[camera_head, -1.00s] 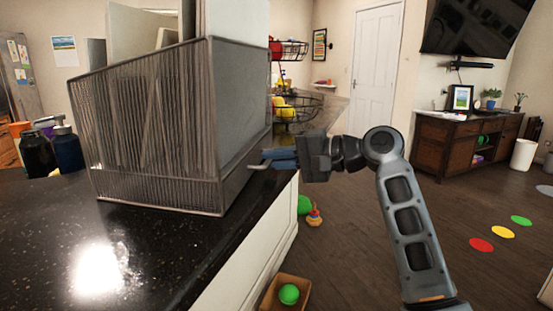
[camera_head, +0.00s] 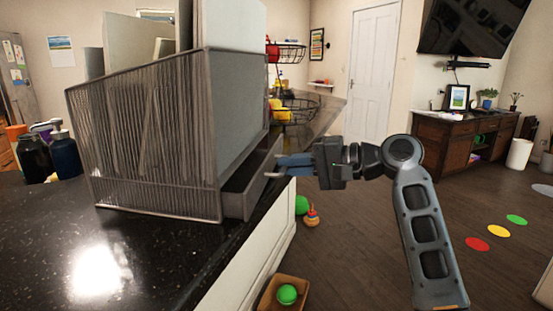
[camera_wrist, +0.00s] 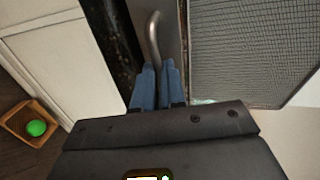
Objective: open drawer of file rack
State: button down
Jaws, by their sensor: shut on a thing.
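The grey mesh file rack (camera_head: 150,135) stands on the dark countertop and holds upright folders and papers. Its drawer (camera_head: 250,182) sticks out part-way from the lower right side, showing a dark gap behind its front. My gripper (camera_head: 284,164) is at the drawer front, with its blue fingers shut on the drawer handle. In the wrist view, the curved metal handle (camera_wrist: 153,32) runs down between the blue fingertips (camera_wrist: 158,72). The rack's mesh side (camera_wrist: 250,45) fills the right of that view. The inside of the drawer is mostly hidden.
The black countertop (camera_head: 150,250) is clear in front of the rack. Dark bottles (camera_head: 65,157) stand behind it at left. A tiered wire basket (camera_head: 290,108) is beyond the rack. A box with a green ball (camera_head: 287,294) sits on the floor below the counter edge.

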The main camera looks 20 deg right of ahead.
jog(key=s+d+p, duration=0.3)
jog(key=s+d, duration=0.3)
jog(key=d, duration=0.3)
jog(key=shift+s, duration=0.25)
jog(key=shift+d, duration=0.15)
jog(key=c, duration=1.2)
grip_release()
jog(key=v, duration=0.7)
jog(key=shift+s+d+b, duration=0.3)
jog(key=shift+b, duration=0.05)
